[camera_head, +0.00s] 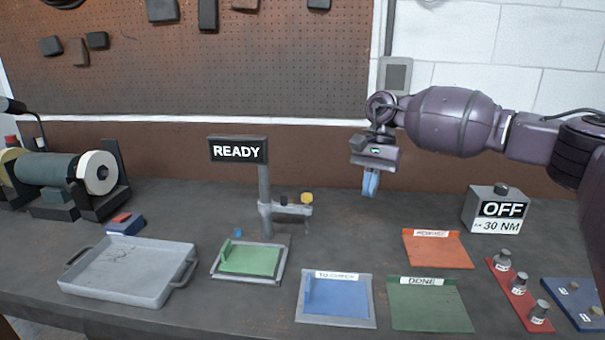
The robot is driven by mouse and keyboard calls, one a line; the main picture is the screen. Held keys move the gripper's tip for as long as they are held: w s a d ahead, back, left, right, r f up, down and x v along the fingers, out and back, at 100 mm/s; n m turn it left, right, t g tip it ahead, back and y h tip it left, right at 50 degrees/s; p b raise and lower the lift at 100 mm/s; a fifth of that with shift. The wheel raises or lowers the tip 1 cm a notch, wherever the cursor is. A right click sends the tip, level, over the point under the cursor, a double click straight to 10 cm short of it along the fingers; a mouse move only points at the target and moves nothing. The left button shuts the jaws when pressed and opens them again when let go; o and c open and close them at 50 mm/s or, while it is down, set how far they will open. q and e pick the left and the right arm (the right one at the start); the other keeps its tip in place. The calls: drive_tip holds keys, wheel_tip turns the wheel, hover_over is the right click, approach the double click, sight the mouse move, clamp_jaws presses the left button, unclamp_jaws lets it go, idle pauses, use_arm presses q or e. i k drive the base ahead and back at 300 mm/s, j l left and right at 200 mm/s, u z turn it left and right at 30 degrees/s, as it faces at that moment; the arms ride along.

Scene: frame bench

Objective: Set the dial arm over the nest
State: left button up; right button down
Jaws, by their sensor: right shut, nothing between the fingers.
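The dial arm (291,209) is a short grey bar with a yellow knob at its end, on a grey post (265,190). It points right from the post, off to the back right of the nest rather than above it. The nest appears to be the grey-framed green plate (250,260) in front of the post; nothing seems to lie in it. My right gripper (370,192) is shut and empty, with blue fingers pointing down, above the bench to the right of the dial arm and apart from it. My left gripper is out of view.
A READY sign (238,150) tops the post. A grey tray (130,270) stands left, a blue TO CHECK mat (337,300) and green DONE mat (430,308) in front, a red mat (437,252) and an OFF box (495,208) right. Clear bench lies below the gripper.

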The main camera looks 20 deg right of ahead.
sight(282, 206)
drive_tip(key=i, duration=0.95)
